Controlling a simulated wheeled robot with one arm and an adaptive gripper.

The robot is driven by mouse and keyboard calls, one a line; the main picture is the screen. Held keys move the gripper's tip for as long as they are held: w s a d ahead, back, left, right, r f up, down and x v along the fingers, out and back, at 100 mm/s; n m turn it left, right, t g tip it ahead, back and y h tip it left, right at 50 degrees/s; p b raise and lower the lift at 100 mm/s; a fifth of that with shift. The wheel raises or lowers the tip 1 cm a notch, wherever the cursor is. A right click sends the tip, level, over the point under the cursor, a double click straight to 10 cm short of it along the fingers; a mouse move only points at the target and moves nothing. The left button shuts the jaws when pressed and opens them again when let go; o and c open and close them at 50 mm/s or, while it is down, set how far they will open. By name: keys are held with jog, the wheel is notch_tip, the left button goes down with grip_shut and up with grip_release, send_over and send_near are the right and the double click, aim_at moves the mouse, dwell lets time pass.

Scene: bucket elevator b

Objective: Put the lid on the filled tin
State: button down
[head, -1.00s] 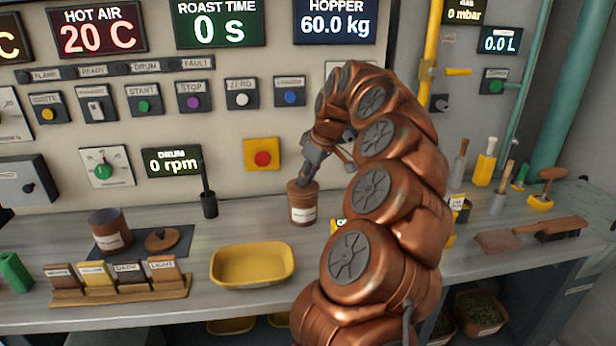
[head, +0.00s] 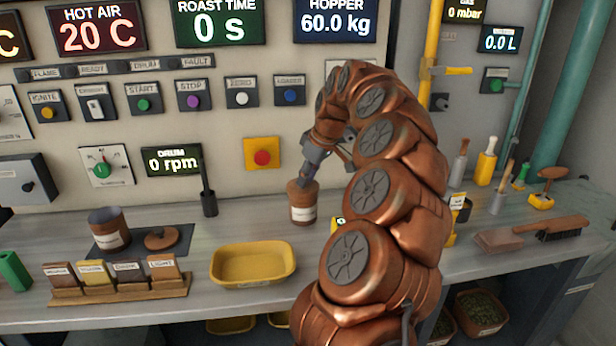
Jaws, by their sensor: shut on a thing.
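A brown tin with a pale label (head: 303,214) stands upright on the counter below the red button. A second brown labelled tin (head: 110,240), open at the top, stands on a dark mat (head: 130,252) at the left. Its contents are too dark to tell. A round brown lid with a knob (head: 162,239) lies on the mat beside it.
A yellow tray (head: 252,279) and a wooden rack of labelled samples (head: 120,293) sit at the front. A dark upright holder (head: 209,203) stands left of the gripped tin. Brushes and tools (head: 545,228) are at the right. The control panel rises close behind.

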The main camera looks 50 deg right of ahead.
jog(key=c, duration=0.9)
grip_release()
jog(key=shift+o, duration=0.3)
jog(key=o, duration=0.4)
jog(key=shift+o, duration=0.2)
jog(key=shift+w+r, duration=0.1)
jog(key=shift+r, duration=0.05)
jog(key=shift+r+p, duration=1.7)
jog(key=shift+r, duration=1.7)
grip_shut()
